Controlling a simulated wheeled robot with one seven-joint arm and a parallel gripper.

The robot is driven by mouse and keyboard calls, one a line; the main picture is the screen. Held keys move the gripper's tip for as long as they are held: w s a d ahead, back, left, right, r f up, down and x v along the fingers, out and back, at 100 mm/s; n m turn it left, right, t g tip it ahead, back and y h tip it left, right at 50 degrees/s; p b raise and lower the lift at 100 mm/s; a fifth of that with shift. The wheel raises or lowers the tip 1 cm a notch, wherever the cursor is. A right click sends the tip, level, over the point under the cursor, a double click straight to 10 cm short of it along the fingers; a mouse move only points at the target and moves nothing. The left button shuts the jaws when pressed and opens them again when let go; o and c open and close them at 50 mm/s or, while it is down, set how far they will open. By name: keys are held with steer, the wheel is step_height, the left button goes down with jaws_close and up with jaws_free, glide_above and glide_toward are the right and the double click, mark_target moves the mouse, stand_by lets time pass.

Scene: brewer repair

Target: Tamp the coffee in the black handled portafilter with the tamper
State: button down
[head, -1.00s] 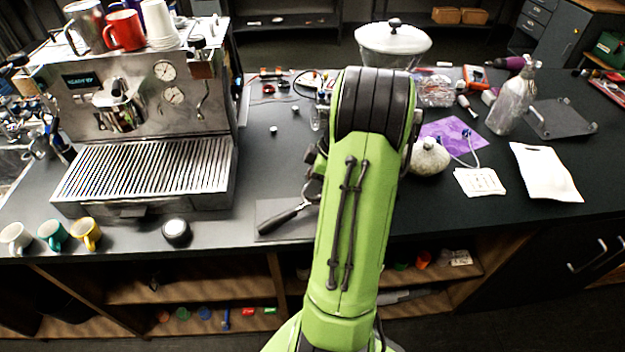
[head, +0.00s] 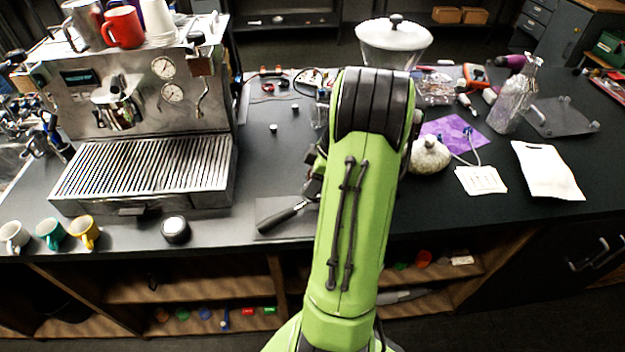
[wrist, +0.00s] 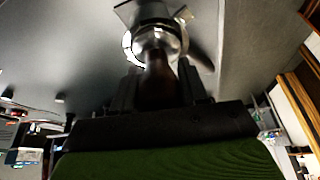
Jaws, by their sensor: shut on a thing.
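The black handled portafilter lies at the counter's front, on a grey mat (head: 262,206). Its black handle (head: 283,216) points left in the head view, and its head is mostly hidden behind my arm. In the wrist view my gripper (wrist: 157,92) is shut on the brown handle of the tamper (wrist: 157,75). The tamper's lower end meets a shiny round metal rim (wrist: 130,44), which looks like the portafilter's basket. Whether it presses on the coffee cannot be told; the coffee is hidden. My gripper is mostly hidden behind my arm in the head view.
The espresso machine (head: 140,120) stands at the left. Several mugs (head: 50,232) and a dark round pot with a pale top (head: 176,229) stand along the front edge. A white-lidded container (head: 393,38), a round jar (head: 430,158) and a white bag (head: 546,170) are at the right.

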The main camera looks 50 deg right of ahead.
steer(key=shift+f+b, duration=0.55)
stand_by(0.4)
steer(key=shift+r, duration=0.1)
steer(key=c, duration=0.9)
jaws_free()
steer(key=shift+r, duration=0.1)
steer(key=shift+r+p, duration=0.85)
steer(key=shift+r, duration=0.2)
steer(key=shift+c, duration=0.3)
jaws_close()
